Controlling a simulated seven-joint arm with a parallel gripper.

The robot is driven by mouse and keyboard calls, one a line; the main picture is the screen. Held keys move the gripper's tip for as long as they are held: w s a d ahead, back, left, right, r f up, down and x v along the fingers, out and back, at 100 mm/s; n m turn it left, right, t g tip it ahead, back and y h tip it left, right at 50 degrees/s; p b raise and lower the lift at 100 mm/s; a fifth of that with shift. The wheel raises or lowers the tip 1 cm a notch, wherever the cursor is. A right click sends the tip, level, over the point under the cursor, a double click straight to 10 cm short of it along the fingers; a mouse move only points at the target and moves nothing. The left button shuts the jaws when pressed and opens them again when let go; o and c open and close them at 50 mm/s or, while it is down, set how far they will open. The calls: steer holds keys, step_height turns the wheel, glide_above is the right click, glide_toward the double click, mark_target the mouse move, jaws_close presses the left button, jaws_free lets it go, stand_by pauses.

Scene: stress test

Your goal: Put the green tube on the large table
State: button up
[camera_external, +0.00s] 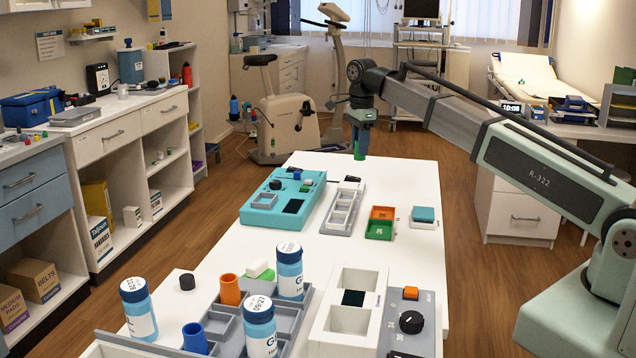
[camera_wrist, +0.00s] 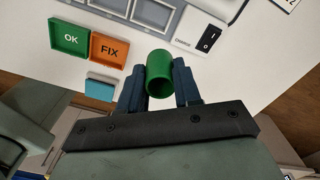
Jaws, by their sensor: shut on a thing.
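The green tube (camera_wrist: 159,75) is between the two dark fingers of my gripper (camera_wrist: 160,88) in the wrist view, its open end facing the camera. The gripper is shut on it. In the external view the green tube (camera_external: 360,146) hangs below my gripper (camera_external: 360,125), near the far end of the long white table (camera_external: 408,185). Whether the tube's lower end touches the tabletop cannot be told from these views.
A green OK tray (camera_wrist: 70,37), an orange FIX tray (camera_wrist: 108,50) and a teal block (camera_wrist: 99,90) lie nearby. A grey compartment tray (camera_external: 342,208) and a teal device (camera_external: 283,195) stand on the table. Several blue-capped bottles stand at the near end. The far right tabletop is bare.

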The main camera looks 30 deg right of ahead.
steer(key=d+f+m, duration=0.2)
steer(key=d, duration=1)
steer(key=shift+s+d+f+m, duration=0.3)
steer(key=shift+f+m, duration=0.45)
steer(key=shift+f, duration=1.05)
steer(key=shift+s+d+f+m, duration=0.3)
steer(key=shift+f+m, duration=0.4)
steer(key=shift+f, duration=1.15)
steer(key=shift+s+d+f+m, duration=0.15)
steer(key=shift+d+f+m, duration=0.45)
steer(key=shift+f, duration=1.2)
steer(key=shift+a+f, duration=0.15)
steer(key=shift+a, duration=0.05)
steer(key=o, duration=1)
step_height(320, 180, up, 12)
steer(key=shift+r, duration=0.15)
